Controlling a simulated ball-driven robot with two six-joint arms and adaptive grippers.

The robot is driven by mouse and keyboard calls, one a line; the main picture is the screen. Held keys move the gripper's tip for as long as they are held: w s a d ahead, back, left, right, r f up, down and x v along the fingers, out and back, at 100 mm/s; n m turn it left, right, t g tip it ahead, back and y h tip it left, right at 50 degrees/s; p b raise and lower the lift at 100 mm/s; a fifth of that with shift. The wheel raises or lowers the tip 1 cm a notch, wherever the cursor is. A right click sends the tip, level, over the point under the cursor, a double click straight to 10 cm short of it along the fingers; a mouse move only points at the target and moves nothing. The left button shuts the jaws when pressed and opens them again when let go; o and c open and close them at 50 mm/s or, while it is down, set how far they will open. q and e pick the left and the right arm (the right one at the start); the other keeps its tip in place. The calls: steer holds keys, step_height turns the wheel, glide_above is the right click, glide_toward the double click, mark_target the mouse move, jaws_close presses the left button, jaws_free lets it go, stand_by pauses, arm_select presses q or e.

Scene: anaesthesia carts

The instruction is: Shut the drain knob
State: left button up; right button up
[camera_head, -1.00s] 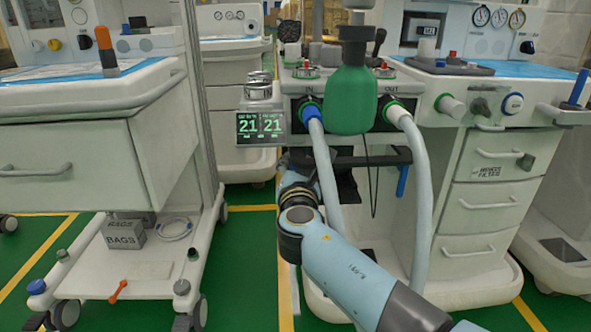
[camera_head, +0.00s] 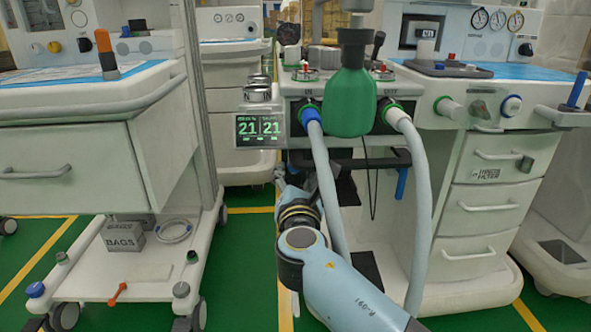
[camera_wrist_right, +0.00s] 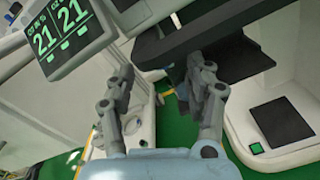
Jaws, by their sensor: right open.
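I cannot tell for sure which part is the drain knob. A small blue patch (camera_wrist_right: 179,92) shows behind the fingers, too covered to identify. My left gripper is not in view.
The green display (camera_head: 260,128) juts out above my right gripper. The dark shelf (camera_head: 350,160) and grey hoses (camera_head: 328,185) are close to the right of it. The left cart (camera_head: 160,255) stands to the left, with a floor gap between.

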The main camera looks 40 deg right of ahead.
steer(key=shift+v, duration=1.8)
steer(key=shift+f, duration=0.1)
